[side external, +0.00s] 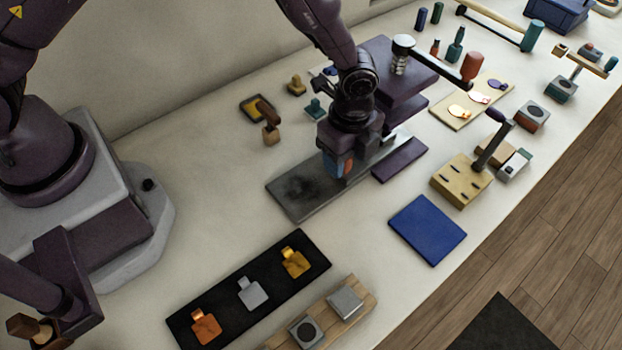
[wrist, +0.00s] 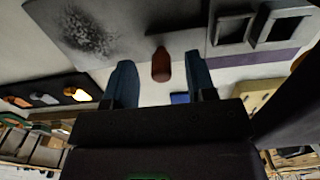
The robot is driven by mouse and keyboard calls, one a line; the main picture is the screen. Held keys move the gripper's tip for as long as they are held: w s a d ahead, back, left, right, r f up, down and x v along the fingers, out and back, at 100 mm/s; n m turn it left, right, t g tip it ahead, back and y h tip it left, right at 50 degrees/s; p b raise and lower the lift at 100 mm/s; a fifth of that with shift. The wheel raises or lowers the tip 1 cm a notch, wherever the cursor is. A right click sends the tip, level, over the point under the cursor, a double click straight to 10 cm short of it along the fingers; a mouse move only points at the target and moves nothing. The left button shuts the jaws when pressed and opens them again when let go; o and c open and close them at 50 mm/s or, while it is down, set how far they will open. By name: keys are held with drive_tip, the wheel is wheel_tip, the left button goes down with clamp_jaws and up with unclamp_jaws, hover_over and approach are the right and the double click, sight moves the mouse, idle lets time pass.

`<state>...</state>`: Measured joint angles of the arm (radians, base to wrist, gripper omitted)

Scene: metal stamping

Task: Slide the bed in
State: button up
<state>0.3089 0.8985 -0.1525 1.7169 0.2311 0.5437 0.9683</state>
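The bed appears as a long flat grey metal plate (side external: 296,193) with a dark speckled patch, at the foot of a purple press (side external: 388,62). In the wrist view the grey plate (wrist: 140,25) also shows two square recesses at its right. A red knob (wrist: 161,66) sticks out from its edge. My gripper (wrist: 160,75) is open, one blue finger on each side of the knob, with a visible gap on both sides. In the side view my gripper (side external: 341,172) is low over the plate and hides part of it and the knob.
The press has a lever with a red grip (side external: 472,66). A black mat (side external: 225,312) carries several metal tags. A blue pad (side external: 427,229) and a wooden block with slots (side external: 461,182) lie to the right. The bench between the plate and the black mat is clear.

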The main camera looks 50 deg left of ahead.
drive_tip(key=shift+r, duration=0.1)
drive_tip(key=shift+r, duration=3.4)
drive_tip(key=shift+s+n, duration=0.1)
drive_tip(key=shift+n, duration=0.3)
drive_tip(key=s+a+r+n+t, duration=0.2)
drive_tip(key=s+a+r+n, duration=0.6)
drive_tip(key=r, duration=0.4)
drive_tip(key=s+a+r+n+t, duration=0.3)
drive_tip(key=s+a+r+n, duration=0.6)
drive_tip(key=s+r, duration=0.2)
drive_tip(key=shift+a+r+t, duration=0.3)
drive_tip(key=shift+r, duration=0.15)
